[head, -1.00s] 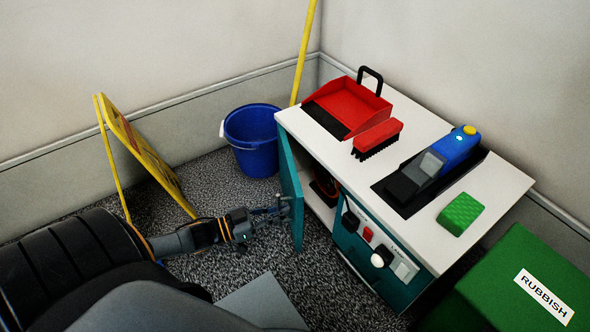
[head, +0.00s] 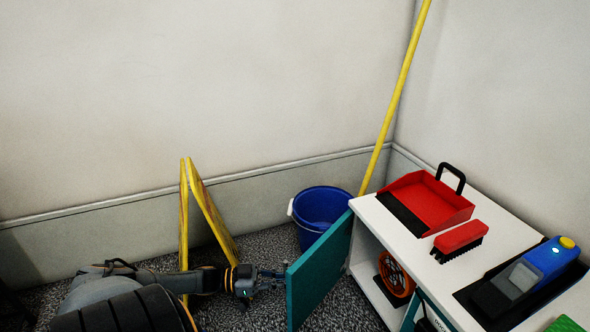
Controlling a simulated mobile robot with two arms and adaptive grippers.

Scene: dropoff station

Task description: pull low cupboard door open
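The teal cupboard door (head: 318,272) stands swung well out from the low white cupboard (head: 374,228). The opening shows a shelf space with an orange and black round reel (head: 395,275) inside. My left gripper (head: 278,279) is at the near free edge of the door, on its left side. Its fingertips are small and partly hidden by the door, so I cannot tell whether they are shut on a handle. My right gripper is not in view.
A blue bucket (head: 320,213) stands on the floor behind the door, close to it. A yellow folding sign (head: 209,212) stands behind my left arm. A yellow pole (head: 397,95) leans in the corner. A red dustpan (head: 432,200) and red brush (head: 460,238) lie on the cupboard top.

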